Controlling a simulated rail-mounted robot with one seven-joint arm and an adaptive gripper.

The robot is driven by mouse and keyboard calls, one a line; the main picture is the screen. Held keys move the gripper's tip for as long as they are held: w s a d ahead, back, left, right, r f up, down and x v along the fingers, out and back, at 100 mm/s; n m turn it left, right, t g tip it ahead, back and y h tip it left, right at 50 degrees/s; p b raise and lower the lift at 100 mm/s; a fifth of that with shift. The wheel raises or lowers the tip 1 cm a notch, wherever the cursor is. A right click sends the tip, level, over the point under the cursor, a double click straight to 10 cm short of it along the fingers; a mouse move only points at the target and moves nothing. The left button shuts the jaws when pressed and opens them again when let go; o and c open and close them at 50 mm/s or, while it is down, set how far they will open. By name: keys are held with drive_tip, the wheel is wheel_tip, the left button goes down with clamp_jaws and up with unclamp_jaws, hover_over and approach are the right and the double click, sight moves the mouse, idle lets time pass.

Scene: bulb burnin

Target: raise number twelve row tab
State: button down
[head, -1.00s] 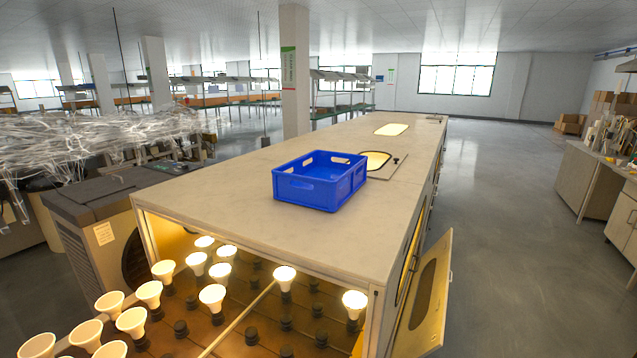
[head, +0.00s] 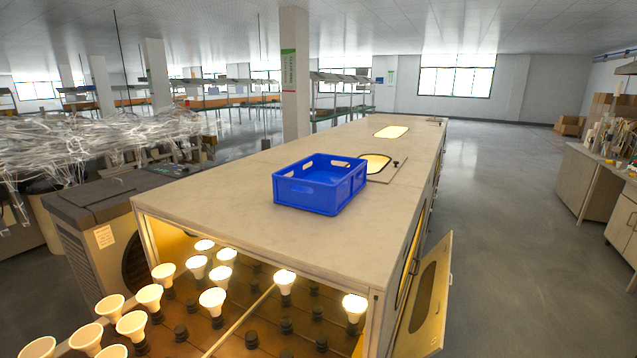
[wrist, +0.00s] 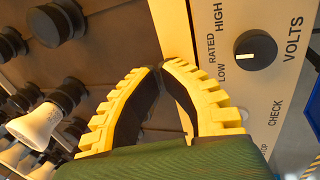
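My gripper (wrist: 161,66) shows in the wrist view, with yellow toothed fingers curving together until their tips appear to meet. I see nothing held between the tips. The gripper is beside a cream control panel (wrist: 270,100) and in front of a brown board (wrist: 120,35) with dark sockets. No row tab or number twelve can be made out in either view. The head view shows the burn-in rack's open end with lit bulbs (head: 212,300) in rows on the socket board; my gripper is not in that view.
The panel has a black knob (wrist: 255,50) marked VOLTS, with LOW, RATED and HIGH around it, and a CHECK label below. A white bulb (wrist: 35,125) is left of the gripper. A blue crate (head: 320,195) stands on the bench top (head: 230,185). A side door (head: 428,300) hangs open.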

drive_tip(key=shift+s+d, duration=0.15)
drive_tip(key=shift+d, duration=0.1)
idle(0.3)
drive_tip(key=shift+s+d+r+p, duration=0.35)
drive_tip(key=shift+d+r+p, duration=0.35)
drive_tip(key=shift+p, duration=0.75)
idle(1.2)
drive_tip(key=shift+s+d+r+p, duration=0.2)
drive_tip(key=shift+d+p, duration=0.15)
drive_tip(key=shift+p, duration=0.1)
drive_tip(key=shift+s+d+r+p, duration=0.15)
drive_tip(key=shift+s+d+p, duration=0.05)
drive_tip(key=shift+d+p, duration=0.2)
idle(1.0)
drive_tip(key=shift+a+r, duration=0.1)
wheel_tip(320, 180, up, 8)
drive_tip(key=a+p, duration=0.1)
drive_tip(key=p, duration=0.6)
drive_tip(key=shift+w, duration=0.3)
idle(0.4)
